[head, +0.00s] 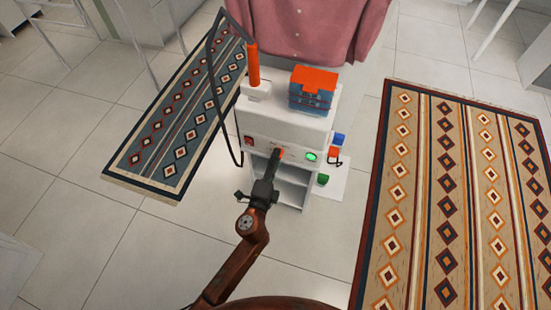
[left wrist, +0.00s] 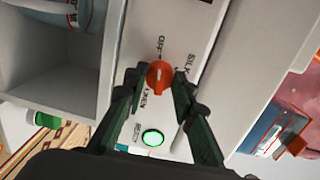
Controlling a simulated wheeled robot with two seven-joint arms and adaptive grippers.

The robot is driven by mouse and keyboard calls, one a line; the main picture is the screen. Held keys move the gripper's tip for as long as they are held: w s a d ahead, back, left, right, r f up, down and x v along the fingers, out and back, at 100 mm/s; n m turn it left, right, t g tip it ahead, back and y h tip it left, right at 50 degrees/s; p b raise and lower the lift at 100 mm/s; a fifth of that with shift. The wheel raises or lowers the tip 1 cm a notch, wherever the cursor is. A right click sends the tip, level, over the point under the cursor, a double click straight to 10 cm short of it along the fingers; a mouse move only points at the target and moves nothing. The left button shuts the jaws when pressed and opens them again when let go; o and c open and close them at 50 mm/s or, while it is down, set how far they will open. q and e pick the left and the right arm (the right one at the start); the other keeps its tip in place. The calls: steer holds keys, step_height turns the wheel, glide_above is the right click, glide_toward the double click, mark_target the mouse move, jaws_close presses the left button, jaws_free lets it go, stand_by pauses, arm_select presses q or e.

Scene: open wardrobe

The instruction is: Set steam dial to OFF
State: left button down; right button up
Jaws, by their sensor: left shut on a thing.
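The steam dial is a small orange-red knob (left wrist: 159,74) on the white front panel of the steamer unit (head: 285,125). In the left wrist view, printed labels surround it, one reading OFF at the upper side. In the head view the dial (head: 280,153) shows just beyond my fingertips. My left gripper (head: 271,163) reaches the panel from the front. In the left wrist view its two dark fingers (left wrist: 158,88) are closed on the dial from both sides. The dial's exact pointing is hard to tell. My right gripper is not in view.
A green lit button (left wrist: 152,138) is beside the dial; a red switch (head: 249,141) is at the panel's left. An orange handle (head: 253,64) with a black hose stands on top, near an orange-and-blue box (head: 312,88). A pink shirt (head: 315,25) hangs behind. Open shelves lie below the panel.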

arm_select(q)
steer(key=shift+f+n, duration=0.1)
steer(key=shift+n, duration=0.4)
steer(key=c, duration=1.6)
jaws_free()
steer(key=v, duration=1.2)
